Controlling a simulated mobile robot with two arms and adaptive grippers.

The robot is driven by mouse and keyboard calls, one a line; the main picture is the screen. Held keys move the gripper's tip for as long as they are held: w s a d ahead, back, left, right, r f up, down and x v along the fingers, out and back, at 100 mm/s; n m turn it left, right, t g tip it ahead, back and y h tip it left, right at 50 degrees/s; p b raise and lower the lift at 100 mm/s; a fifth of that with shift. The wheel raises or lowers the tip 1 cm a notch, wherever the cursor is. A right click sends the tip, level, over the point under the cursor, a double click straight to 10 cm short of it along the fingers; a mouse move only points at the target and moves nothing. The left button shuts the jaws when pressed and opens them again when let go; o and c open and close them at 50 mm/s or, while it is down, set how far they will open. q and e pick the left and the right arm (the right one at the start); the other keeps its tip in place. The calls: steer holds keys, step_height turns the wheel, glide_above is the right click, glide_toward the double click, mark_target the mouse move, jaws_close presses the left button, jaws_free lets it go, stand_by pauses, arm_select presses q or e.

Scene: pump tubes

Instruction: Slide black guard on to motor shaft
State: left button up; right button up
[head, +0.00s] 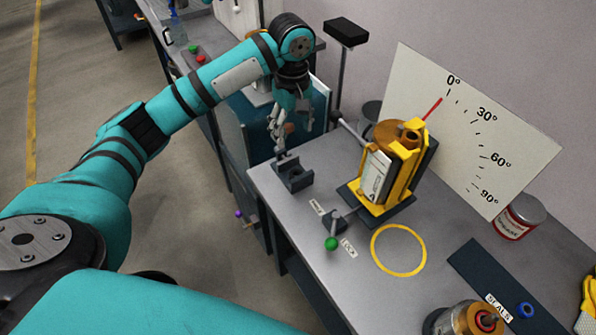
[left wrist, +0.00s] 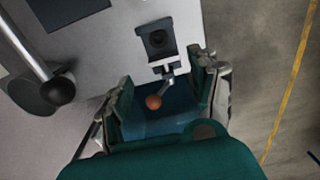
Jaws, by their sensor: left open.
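My left gripper (head: 290,122) is open above the bench's left end in the head view. In the left wrist view its two fingers (left wrist: 163,68) are apart, with an orange ball on a short grey lever (left wrist: 153,102) showing between them; I cannot tell whether they touch it. A dark block with a round recess (left wrist: 157,40) lies just beyond the fingertips; it also shows on the bench (head: 295,175). A copper-coloured cylinder (head: 388,133) sits in a yellow frame (head: 400,172). I cannot clearly identify the black guard or the motor shaft. My right gripper is out of view.
A white angle-scale panel (head: 470,140) stands behind the frame. A green-knobbed lever (head: 331,243) and a yellow ring marking (head: 399,272) are in front. A red-and-grey can (head: 518,215), a dark seals mat (head: 480,262) and a metal cylinder (head: 465,320) are right. The grey benchtop (head: 300,215) is partly clear.

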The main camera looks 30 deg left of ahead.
arm_select(q)
glide_above(295, 170)
step_height(295, 170, down, 6)
steer(key=shift+s+f, duration=0.1)
steer(key=shift+f, duration=0.1)
step_height(295, 170, down, 3)
steer(key=shift+r, duration=0.2)
steer(key=shift+f, duration=0.2)
steer(key=f, duration=0.4)
steer(key=shift+s+d+f, duration=0.2)
steer(key=shift+s, duration=0.15)
steer(key=shift+f, duration=0.3)
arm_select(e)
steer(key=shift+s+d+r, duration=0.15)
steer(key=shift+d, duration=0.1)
arm_select(q)
steer(key=shift+c, duration=0.4)
steer(key=c, duration=0.8)
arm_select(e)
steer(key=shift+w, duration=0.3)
